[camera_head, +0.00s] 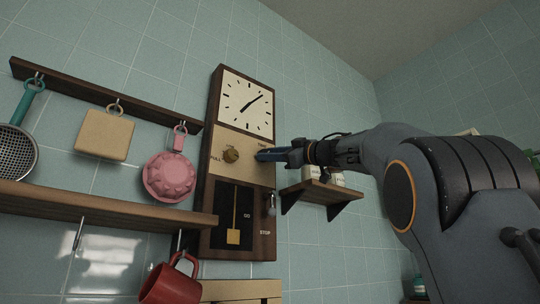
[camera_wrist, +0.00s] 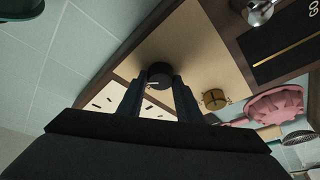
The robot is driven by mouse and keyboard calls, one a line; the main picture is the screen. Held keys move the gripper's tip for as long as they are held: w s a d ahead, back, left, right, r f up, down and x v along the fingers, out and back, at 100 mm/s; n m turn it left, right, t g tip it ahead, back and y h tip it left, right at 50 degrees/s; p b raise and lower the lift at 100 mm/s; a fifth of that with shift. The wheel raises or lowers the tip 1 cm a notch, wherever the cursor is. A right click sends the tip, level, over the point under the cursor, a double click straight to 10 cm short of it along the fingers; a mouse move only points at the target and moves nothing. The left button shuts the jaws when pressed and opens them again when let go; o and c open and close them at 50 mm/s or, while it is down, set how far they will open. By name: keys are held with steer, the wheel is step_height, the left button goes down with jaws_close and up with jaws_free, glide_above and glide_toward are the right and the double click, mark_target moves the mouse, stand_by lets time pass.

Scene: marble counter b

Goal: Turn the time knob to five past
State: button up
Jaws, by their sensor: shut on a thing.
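A tall wooden wall clock (camera_head: 214,135) has a cream dial (camera_head: 235,88) with black ticks; its dark hands (camera_head: 252,104) point to the upper right, nearly in line. The dark round time knob (camera_wrist: 160,69), with a small pale mark, sits on the cream panel below the dial. My gripper (camera_head: 262,155) reaches it from the right in the head view, under the TIME label, and mostly hides it there. In the wrist view my gripper (camera_wrist: 159,82) has its fingers shut on either side of the knob.
A brass knob (camera_head: 231,155) marked PULL is left of my gripper. Below are a pendulum window (camera_head: 225,205) and a small lever (camera_head: 271,205) between GO and STOP. A small wooden shelf (camera_head: 325,190) is close under my arm. Utensils hang from a rack at left.

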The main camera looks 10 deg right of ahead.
steer(key=shift+n+g, duration=0.5)
steer(key=shift+n, duration=0.5)
steer(key=shift+y, duration=0.3)
steer(key=o, duration=1)
steer(key=shift+o, duration=0.2)
steer(key=b+v, duration=0.3)
steer(key=v, duration=0.4)
steer(key=shift+s+d+b, duration=0.3)
steer(key=shift+s+b, duration=0.05)
